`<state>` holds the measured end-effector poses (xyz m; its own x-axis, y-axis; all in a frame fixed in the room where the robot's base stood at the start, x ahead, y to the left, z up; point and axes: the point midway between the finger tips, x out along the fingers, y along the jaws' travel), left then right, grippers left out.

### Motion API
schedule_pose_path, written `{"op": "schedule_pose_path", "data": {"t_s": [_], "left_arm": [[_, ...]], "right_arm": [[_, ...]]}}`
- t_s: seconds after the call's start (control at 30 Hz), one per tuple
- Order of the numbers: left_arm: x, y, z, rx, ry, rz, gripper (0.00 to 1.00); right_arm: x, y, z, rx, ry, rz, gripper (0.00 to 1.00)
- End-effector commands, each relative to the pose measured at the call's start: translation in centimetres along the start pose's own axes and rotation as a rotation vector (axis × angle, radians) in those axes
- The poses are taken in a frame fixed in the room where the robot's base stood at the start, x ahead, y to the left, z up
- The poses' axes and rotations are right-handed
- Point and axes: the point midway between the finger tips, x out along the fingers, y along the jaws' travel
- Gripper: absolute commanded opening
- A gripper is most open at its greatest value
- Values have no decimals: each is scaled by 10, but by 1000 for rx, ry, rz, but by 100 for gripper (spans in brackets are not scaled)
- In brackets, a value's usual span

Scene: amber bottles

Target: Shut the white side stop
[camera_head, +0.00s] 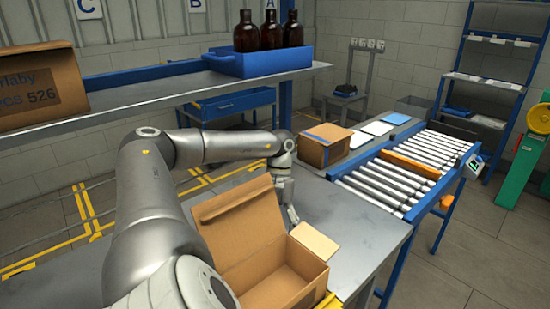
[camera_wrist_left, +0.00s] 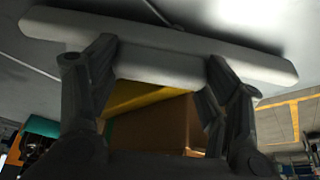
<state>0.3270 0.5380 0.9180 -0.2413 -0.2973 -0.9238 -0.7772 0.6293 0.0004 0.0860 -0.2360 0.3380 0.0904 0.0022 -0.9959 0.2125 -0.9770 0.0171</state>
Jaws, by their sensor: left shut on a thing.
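The white side stop (camera_wrist_left: 160,38) shows in the left wrist view as a long pale bar across the top, with a block in its middle. My left gripper (camera_wrist_left: 158,68) has one finger on each side of that block and is shut on it. In the head view my left arm reaches over from the left, and the left gripper (camera_head: 291,213) is low behind the open cardboard box (camera_head: 275,285), partly hidden by its raised flap. I cannot make out the stop in the head view. My right gripper is not in view.
The open box stands on the grey table (camera_head: 375,235), with a yellow part (camera_head: 328,302) at its lower right. A taped carton (camera_head: 325,145) and a roller conveyor (camera_head: 395,175) are beyond. Amber bottles (camera_head: 270,37) stand in a blue tray (camera_head: 258,66) on the shelf.

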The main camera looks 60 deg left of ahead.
Motion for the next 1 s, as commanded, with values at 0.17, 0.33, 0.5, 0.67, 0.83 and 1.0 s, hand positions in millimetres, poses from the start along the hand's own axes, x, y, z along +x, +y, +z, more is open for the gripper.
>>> {"op": "schedule_pose_path", "data": {"t_s": [0.17, 0.33, 0.5, 0.67, 0.83, 1.0], "left_arm": [[1, -1, 0, 2, 2, -2, 74], [0, -1, 0, 1, 1, -1, 93], [0, 0, 0, 0, 1, -1, 93], [-1, 0, 0, 0, 0, -1, 93], [-17, -1, 1, 0, -2, -4, 93], [-44, -2, 1, 2, -1, -5, 93]], "right_arm": [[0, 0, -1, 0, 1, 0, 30], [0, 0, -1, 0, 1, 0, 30], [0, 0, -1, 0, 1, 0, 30], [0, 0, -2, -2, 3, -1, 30], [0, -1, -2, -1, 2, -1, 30], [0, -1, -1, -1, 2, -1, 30]]}}
